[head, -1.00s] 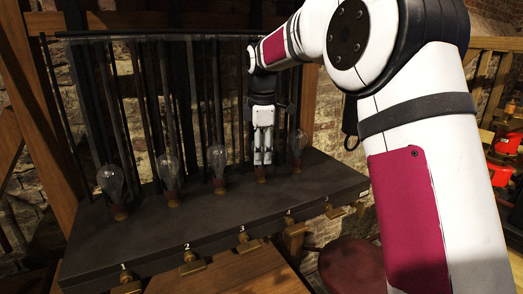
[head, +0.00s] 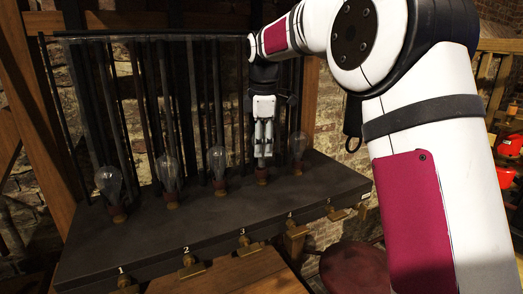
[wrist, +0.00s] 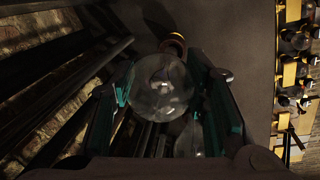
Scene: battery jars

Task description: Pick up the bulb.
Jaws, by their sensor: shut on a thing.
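My gripper (head: 263,153) points straight down over the fourth socket (head: 262,176) from the left on the dark bench. It is shut on a clear glass bulb (wrist: 160,85), which shows between the teal-padded fingers in the wrist view. In the head view the fingers mostly hide this bulb. A brass-ringed socket (wrist: 175,42) shows just beyond the bulb in the wrist view. I cannot tell whether the bulb's base is clear of it. Other clear bulbs stand upright in sockets: three to the left (head: 110,184) (head: 168,172) (head: 217,162), one to the right (head: 298,146).
Dark vertical rods (head: 160,105) rise behind the row of bulbs, close to my gripper. The dark bench (head: 200,222) has numbered brass fittings (head: 193,266) along its front. A round reddish stool (head: 355,268) stands at the front right. The bench top before the bulbs is clear.

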